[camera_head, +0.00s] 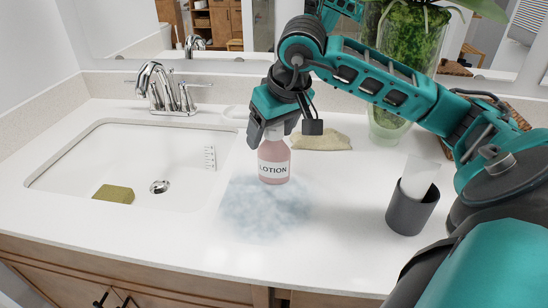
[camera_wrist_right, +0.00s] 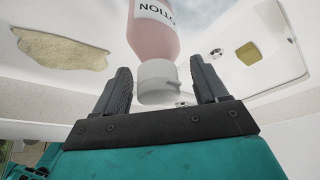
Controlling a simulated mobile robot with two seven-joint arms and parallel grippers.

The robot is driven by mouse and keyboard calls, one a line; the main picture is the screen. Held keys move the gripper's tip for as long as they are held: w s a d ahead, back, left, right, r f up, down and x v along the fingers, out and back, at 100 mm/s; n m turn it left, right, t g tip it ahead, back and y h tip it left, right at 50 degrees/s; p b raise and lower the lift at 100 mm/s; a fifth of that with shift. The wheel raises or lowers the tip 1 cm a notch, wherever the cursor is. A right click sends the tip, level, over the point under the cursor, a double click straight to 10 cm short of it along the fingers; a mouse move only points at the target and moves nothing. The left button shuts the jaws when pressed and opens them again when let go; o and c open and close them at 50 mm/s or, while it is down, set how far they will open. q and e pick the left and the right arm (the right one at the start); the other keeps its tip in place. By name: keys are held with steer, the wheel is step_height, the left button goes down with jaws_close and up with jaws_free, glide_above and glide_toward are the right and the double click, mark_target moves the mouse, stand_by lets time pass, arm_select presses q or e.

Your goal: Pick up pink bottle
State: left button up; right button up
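The pink bottle (camera_head: 274,163) has a white label reading LOTION and stands upright on the counter right of the sink. In the right wrist view its pink body (camera_wrist_right: 153,35) and white cap (camera_wrist_right: 156,82) show between the fingers. My right gripper (camera_head: 273,133) comes down over the bottle's top, with one finger on each side of the cap. In the wrist view the gripper (camera_wrist_right: 159,72) is open, with a gap showing between the cap and each finger. The cap is mostly hidden in the head view. My left gripper is out of view.
A cloudy bluish-white patch (camera_head: 262,213) lies on the counter by the bottle. A beige cloth (camera_head: 322,141) lies behind. A dark cup (camera_head: 411,210) with a white tube stands right. The sink (camera_head: 110,165) holds an olive sponge (camera_head: 114,194). A glass vase (camera_head: 390,120) stands at the back.

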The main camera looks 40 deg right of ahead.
jaws_close()
stand_by(0.5)
steer(key=shift+r, duration=0.1)
